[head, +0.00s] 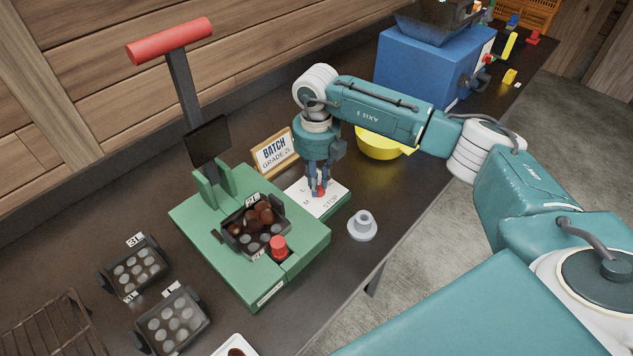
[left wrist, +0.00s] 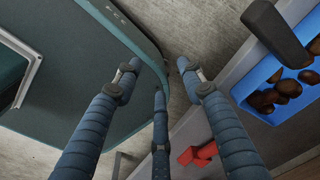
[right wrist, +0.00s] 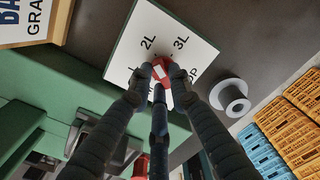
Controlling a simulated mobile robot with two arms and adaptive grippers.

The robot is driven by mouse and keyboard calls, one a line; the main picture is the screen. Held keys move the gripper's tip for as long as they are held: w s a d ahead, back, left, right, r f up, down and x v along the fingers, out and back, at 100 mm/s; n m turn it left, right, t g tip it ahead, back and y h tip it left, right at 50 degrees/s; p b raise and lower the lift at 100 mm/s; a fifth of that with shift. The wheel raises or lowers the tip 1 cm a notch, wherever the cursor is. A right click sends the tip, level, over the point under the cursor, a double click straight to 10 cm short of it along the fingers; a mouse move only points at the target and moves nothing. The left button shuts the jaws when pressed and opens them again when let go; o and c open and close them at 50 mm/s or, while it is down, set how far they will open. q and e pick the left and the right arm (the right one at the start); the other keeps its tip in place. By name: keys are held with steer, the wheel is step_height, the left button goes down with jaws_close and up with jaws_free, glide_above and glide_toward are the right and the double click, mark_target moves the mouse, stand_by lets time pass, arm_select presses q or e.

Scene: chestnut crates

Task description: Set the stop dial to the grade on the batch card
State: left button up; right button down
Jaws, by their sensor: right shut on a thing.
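The stop dial is a red knob (right wrist: 163,68) with a white mark, on a white plate (right wrist: 128,42) lettered 2L, 3L and more. In the head view, the plate (head: 336,201) also shows M and STOP. My right gripper (head: 319,191) points down over the plate, its fingers shut around the knob. The fingers hide part of the dial, and I cannot tell exactly where its mark points. The batch card (head: 275,153) stands behind in a wooden frame and appears to read GRADE 2L. My left gripper (left wrist: 158,76) is open and empty, its fingers spread.
The green press (head: 195,218) with a red-handled lever (head: 170,40) stands left of the dial, holding a tray of chestnuts (head: 262,217). A grey flanged piece (head: 362,226) lies right of the plate. A yellow bowl (head: 379,147) and blue machine (head: 424,66) stand behind my right arm.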

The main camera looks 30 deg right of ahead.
steer(key=shift+w+r, duration=0.1)
steer(key=c, duration=1.6)
jaws_free()
step_height(320, 180, up, 12)
